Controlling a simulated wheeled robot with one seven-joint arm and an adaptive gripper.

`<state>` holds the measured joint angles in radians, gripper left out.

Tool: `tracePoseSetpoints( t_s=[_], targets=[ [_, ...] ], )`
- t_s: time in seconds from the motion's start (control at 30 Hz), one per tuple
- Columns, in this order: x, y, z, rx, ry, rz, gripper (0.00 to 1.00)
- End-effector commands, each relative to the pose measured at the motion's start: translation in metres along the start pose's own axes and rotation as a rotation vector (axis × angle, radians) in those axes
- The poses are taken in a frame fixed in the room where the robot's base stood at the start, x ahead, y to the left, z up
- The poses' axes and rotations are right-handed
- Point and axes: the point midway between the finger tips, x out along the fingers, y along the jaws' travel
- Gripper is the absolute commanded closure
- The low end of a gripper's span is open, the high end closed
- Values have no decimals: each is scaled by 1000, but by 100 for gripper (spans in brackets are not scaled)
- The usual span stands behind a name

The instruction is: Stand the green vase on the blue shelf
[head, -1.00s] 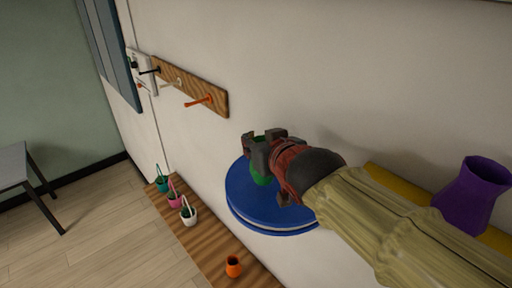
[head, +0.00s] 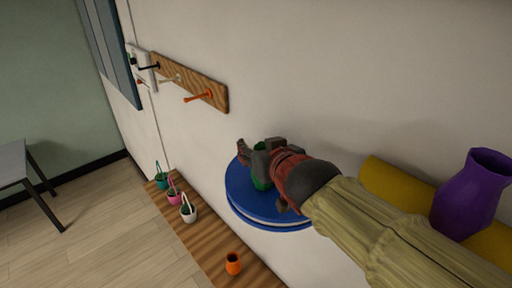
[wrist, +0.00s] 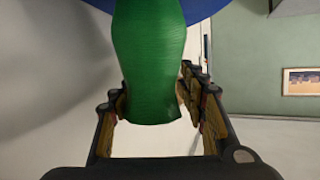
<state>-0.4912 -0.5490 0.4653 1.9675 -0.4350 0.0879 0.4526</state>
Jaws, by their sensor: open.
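The green vase (head: 262,181) stands on the round blue shelf (head: 243,196) on the wall, partly hidden behind my gripper in the head view. In the wrist view the vase (wrist: 149,62) is large and looks upside down, with the blue shelf (wrist: 236,8) at the top edge. My gripper (head: 256,157) is open, with its fingers on either side of the vase. In the wrist view a small gap shows beside the vase at the fingers; whether either finger touches it I cannot tell.
A wooden board below holds an orange cup (head: 233,263) and several small baskets (head: 188,210). A peg rail (head: 190,82) is on the wall at the left.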

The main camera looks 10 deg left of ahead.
Motion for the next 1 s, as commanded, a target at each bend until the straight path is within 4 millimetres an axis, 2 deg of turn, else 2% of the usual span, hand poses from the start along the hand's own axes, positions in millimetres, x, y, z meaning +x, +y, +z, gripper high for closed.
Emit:
tracePoseSetpoints(
  t_s=[0.13,0.5,0.67,1.0],
  targets=[
    [0,0,0,0,0,0,49],
    [-2,0,-4,0,1,0,49],
    [-27,0,-4,2,3,0,49],
    [-94,0,-1,1,4,-1,49]
  ],
)
